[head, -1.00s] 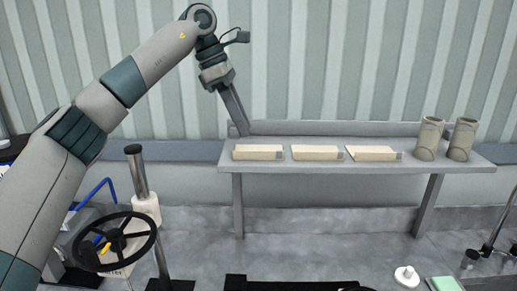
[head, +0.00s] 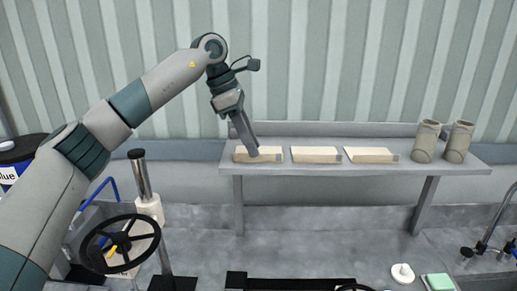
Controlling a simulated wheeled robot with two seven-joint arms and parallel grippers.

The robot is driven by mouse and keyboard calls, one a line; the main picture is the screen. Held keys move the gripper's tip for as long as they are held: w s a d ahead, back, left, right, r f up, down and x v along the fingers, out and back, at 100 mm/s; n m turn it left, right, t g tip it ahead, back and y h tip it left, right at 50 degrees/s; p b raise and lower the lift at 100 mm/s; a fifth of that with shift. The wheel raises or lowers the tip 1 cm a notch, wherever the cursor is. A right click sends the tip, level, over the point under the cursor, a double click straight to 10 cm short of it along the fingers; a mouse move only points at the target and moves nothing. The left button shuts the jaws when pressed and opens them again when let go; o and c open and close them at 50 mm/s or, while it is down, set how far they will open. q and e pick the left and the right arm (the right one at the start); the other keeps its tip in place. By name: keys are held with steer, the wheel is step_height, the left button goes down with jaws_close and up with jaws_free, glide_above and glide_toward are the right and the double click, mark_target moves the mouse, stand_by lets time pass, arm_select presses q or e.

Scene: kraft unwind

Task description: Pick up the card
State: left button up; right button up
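Three flat cream pieces lie in a row on a grey shelf (head: 330,169): a left one (head: 270,155), a middle one (head: 314,155) and a right one (head: 369,156). Each has a small grey patch at its right end. I cannot tell which of them is the card. My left gripper (head: 252,154) points down at the left piece, its fingertips overlapping that piece's back left part in the head view. Its fingers line up edge-on, so its opening and any contact are unclear. My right gripper is not in view.
Two grey-beige cylinders (head: 427,141) stand at the shelf's right end. A raised ledge runs along the shelf's back, before a ribbed wall. A black handwheel (head: 120,243) and a metal post (head: 140,176) stand at lower left. A green block (head: 439,282) lies at lower right.

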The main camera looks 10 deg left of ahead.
arm_select(q)
steer(key=shift+x, duration=0.95)
jaws_close()
